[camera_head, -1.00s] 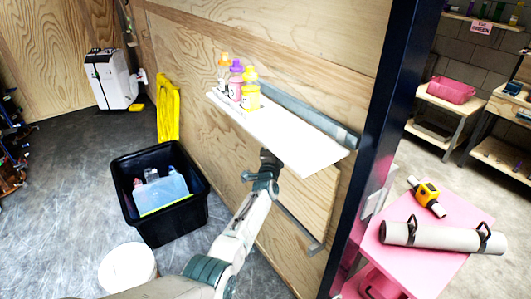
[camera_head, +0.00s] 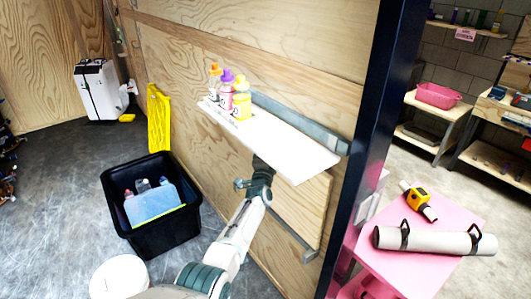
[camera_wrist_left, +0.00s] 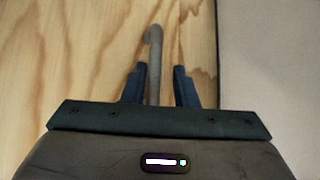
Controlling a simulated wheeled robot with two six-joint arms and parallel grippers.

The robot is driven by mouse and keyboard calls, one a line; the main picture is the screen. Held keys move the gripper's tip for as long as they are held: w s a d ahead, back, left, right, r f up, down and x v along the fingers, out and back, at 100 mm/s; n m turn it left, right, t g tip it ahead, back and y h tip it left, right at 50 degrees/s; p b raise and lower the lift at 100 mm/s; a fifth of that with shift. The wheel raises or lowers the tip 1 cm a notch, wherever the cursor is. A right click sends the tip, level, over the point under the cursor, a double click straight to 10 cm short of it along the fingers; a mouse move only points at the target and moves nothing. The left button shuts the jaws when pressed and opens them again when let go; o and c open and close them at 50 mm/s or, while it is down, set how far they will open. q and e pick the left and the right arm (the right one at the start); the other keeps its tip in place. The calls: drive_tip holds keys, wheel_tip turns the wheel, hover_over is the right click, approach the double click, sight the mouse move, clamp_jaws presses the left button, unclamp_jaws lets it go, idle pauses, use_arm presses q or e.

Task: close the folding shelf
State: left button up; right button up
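The folding shelf (camera_head: 285,148) is a white board standing out flat from the plywood wall. Three small bottles stand at its far left end: orange-capped (camera_head: 214,82), purple-capped (camera_head: 226,92) and yellow-capped (camera_head: 242,100). My left gripper (camera_head: 262,163) is under the shelf near the wall, its fingertips hidden by the board in the head view. In the left wrist view my gripper (camera_wrist_left: 160,88) is open, its fingers on either side of a thin grey rod (camera_wrist_left: 154,60) against the wood, with gaps showing. My right gripper is not in view.
A black bin (camera_head: 150,212) with bottles and a white bucket (camera_head: 118,277) stand on the floor left of my arm. A yellow folded item (camera_head: 158,118) leans on the wall. A dark post (camera_head: 370,130) and pink table (camera_head: 425,262) are at right.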

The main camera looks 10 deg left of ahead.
use_arm(q)
drive_tip(key=shift+s+d+f, duration=0.15)
drive_tip(key=shift+f, duration=0.3)
drive_tip(key=shift+s+d+f, duration=0.15)
drive_tip(key=shift+s+f, duration=0.1)
drive_tip(key=shift+s, duration=0.15)
drive_tip(key=a+v, duration=0.1)
drive_tip(key=v, duration=0.8)
drive_tip(key=shift+s+d+r+p, duration=0.35)
drive_tip(key=shift+s, duration=0.05)
